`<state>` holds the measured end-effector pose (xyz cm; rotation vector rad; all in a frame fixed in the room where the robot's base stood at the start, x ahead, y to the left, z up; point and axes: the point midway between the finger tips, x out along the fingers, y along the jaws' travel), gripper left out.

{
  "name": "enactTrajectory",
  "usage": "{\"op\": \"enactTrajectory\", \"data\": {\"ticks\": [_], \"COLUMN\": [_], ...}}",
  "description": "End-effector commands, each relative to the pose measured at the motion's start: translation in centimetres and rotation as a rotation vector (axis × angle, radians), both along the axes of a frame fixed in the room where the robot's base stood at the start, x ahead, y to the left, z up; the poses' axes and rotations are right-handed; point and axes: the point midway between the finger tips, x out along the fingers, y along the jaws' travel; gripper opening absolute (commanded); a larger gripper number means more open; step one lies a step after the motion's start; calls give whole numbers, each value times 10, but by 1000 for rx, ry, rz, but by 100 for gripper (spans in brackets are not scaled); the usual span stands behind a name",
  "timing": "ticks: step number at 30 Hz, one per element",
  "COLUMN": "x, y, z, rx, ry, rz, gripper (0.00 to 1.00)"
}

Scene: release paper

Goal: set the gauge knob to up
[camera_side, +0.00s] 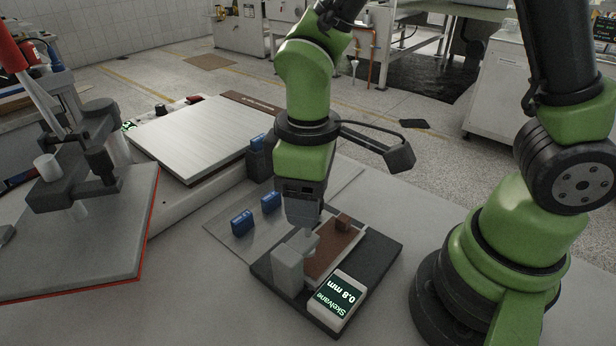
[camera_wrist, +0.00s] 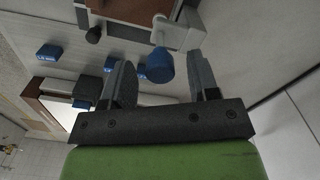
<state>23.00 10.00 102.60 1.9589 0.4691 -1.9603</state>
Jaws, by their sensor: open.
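The gauge stands on a dark base (camera_side: 385,252), with a brown plate (camera_side: 328,258), a grey post (camera_side: 288,270) and a display (camera_side: 336,298) that reads "Skelvane 0.8 mm" upside down in the side view. In the wrist view a blue round knob (camera_wrist: 160,66) sits beside the light grey post (camera_wrist: 180,32). The knob is hidden in the side view. My gripper (camera_side: 304,218) points down just above the gauge. In the wrist view my gripper (camera_wrist: 160,61) is open, one finger on each side of the blue knob. I cannot tell whether the fingers touch it.
Blue blocks (camera_side: 241,223) (camera_side: 270,202) stand to the left on a grey sheet. A machine with a flat light top (camera_side: 195,135) lies behind, and a red-edged press (camera_side: 85,235) stands at far left.

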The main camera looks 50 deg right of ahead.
Motion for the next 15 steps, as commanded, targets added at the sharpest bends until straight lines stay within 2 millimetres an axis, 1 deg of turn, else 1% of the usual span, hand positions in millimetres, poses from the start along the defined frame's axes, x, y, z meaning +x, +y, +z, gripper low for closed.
{"op": "enactTrajectory", "data": {"ticks": [5,9,15], "x": [1,1,1], "y": [0,0,0], "z": [24,52,83], "rx": [3,5,2], "ry": [-8,-9,-7], "rz": [-1,-1,0], "gripper": [55,55,55]}}
